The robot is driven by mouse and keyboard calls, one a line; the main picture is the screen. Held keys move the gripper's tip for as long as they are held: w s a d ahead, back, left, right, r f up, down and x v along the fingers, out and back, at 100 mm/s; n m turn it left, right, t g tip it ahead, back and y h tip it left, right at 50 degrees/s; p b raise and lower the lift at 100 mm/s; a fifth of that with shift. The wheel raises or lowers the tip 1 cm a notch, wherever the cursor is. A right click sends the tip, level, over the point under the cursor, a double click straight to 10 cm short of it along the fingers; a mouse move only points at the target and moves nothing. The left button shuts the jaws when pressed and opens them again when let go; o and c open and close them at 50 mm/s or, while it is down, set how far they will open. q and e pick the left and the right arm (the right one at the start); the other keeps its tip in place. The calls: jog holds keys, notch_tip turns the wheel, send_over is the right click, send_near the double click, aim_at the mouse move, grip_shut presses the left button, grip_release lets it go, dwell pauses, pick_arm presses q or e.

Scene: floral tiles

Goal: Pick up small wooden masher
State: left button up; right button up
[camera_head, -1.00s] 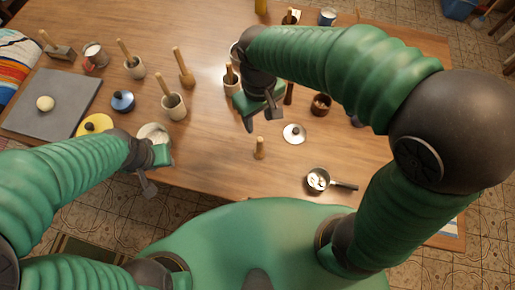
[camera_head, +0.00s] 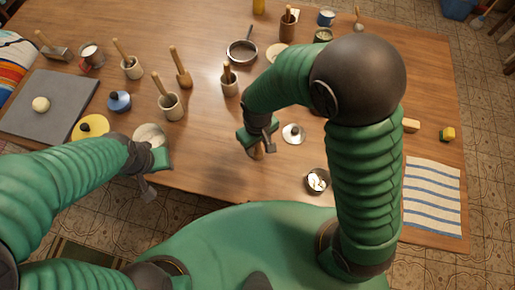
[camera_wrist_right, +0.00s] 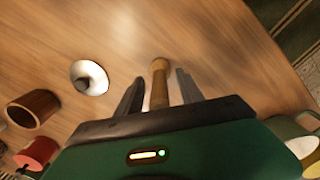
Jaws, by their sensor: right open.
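The small wooden masher (camera_wrist_right: 160,84) shows in the right wrist view between the two dark fingers of my right gripper (camera_wrist_right: 159,92), with gaps on both sides. In the head view the masher (camera_head: 257,153) is mostly hidden under my right gripper (camera_head: 259,143), near the table's front edge. The right gripper is open and points down at it. My left gripper (camera_head: 150,182) hangs near the front edge at the left, away from the masher; its jaws are too unclear to judge.
A white lid with a dark knob (camera_head: 293,134) lies just right of the right gripper. A small pot (camera_head: 317,181) stands near the front edge. Mortars with pestles (camera_head: 171,105) and a larger wooden masher (camera_head: 181,72) stand to the left. A striped cloth (camera_head: 432,197) lies at the right.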

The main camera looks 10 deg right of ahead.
jog(key=shift+s+d+r, duration=0.1)
jog(key=c, duration=0.4)
grip_shut()
